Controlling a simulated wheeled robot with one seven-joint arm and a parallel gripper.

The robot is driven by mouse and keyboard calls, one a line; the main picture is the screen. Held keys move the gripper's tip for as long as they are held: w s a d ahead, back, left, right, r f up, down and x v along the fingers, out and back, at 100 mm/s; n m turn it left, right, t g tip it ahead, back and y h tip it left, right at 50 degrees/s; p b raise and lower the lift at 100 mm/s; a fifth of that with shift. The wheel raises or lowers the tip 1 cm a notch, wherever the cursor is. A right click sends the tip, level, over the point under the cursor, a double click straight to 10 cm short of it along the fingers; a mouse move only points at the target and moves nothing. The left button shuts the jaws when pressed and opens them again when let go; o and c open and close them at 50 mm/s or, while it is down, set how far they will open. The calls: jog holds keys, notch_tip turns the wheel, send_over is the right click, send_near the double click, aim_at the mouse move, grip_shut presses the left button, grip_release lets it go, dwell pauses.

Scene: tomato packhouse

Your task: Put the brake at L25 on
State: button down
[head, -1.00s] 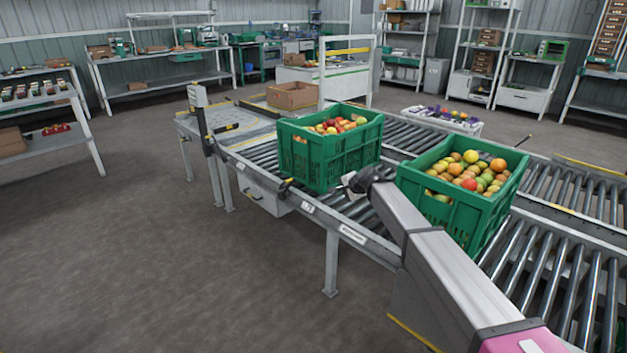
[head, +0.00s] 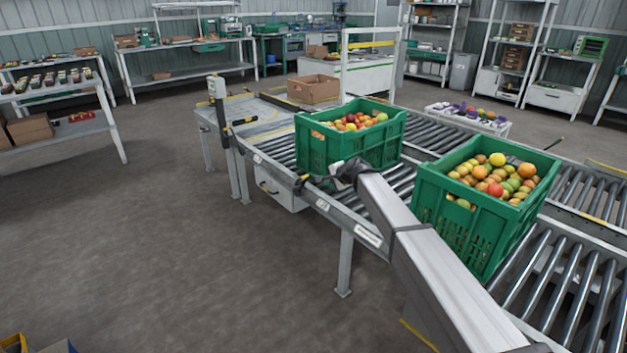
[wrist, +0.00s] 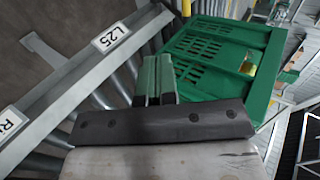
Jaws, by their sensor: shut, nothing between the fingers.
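A label reading L25 (wrist: 111,39) is on the conveyor's side rail in the wrist view. A small label in the same area of the rail shows in the head view (head: 323,204), too small to read. Just left of it, a black lever with a yellow part (head: 301,182) sits at the rail's edge beside the green crate. A yellow piece at the wrist view's top edge (wrist: 187,8) may be this lever. My gripper (head: 338,170) is right of the lever, close to the crate's near side. Its fingers (wrist: 155,80) are together and empty. The lever's exact setting is unclear.
One green crate of fruit (head: 310,148) stands behind my gripper, another (head: 440,215) right of my arm. Rollers (head: 540,285) run at the right. A post (head: 217,110) and another black-yellow lever (head: 244,121) stand farther left. The floor (head: 190,240) left of the conveyor is clear.

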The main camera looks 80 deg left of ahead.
jog(key=s+a+r+x, duration=0.1)
jog(key=r+x, duration=0.1)
jog(key=x, duration=1)
jog(key=shift+a, duration=0.55)
jog(key=shift+s+r, duration=0.1)
jog(key=shift+s, duration=0.05)
